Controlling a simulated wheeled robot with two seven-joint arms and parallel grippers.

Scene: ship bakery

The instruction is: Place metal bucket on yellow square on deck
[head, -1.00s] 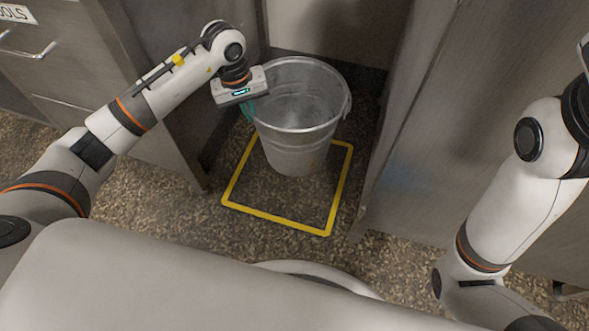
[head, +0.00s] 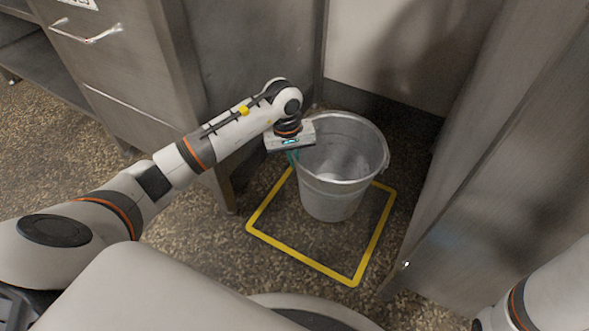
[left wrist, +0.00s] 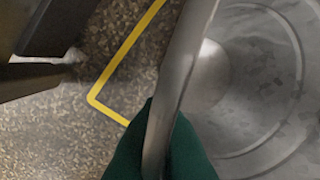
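The metal bucket (head: 333,199) is a grey, open pail. In the head view it stands upright within the yellow square outline (head: 303,262) on the speckled deck, hiding the outline's back corner. I cannot tell whether its base touches the deck. My left gripper (head: 293,158) is at the bucket's left rim. In the left wrist view its green fingers (left wrist: 157,150) straddle the bucket's rim (left wrist: 176,75), one on each side, and look closed on it. The bucket's inner wall (left wrist: 265,85) and a yellow corner (left wrist: 92,99) also show there. My right gripper is out of view.
A metal cabinet with drawers (head: 110,75) stands at the left. A tall metal panel (head: 480,190) stands close at the right, and a pale wall (head: 395,50) is behind the bucket. Bare deck (head: 205,270) lies at the front left.

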